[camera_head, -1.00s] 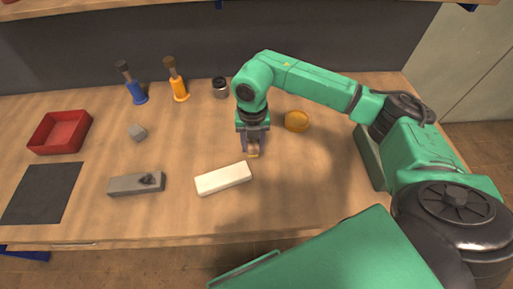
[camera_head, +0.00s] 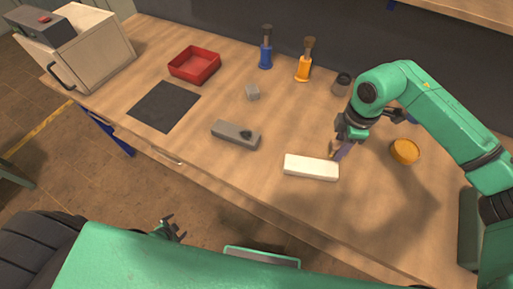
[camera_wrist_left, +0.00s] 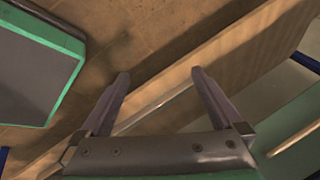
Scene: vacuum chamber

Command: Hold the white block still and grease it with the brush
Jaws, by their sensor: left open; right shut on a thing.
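The white block (camera_head: 311,168) lies flat on the workbench, near its front edge in the head view. My right gripper (camera_head: 342,149) is just right of the block's far right corner, pointing down. It is shut on a small tan thing (camera_head: 332,149), probably the brush, mostly hidden by the fingers. I cannot tell whether it touches the block. My left gripper (camera_head: 170,229) is open and empty in front of the bench edge, well away from the block. In the left wrist view its fingers (camera_wrist_left: 160,74) are apart, with floor and bench edge beyond.
A grey block with a dark mark (camera_head: 236,135), small grey cube (camera_head: 252,92), dark mat (camera_head: 164,106) and red tray (camera_head: 194,66) lie left. Blue (camera_head: 265,55) and orange (camera_head: 303,69) handled tools stand behind, beside a dark can (camera_head: 342,84). An orange round thing (camera_head: 404,151) lies right.

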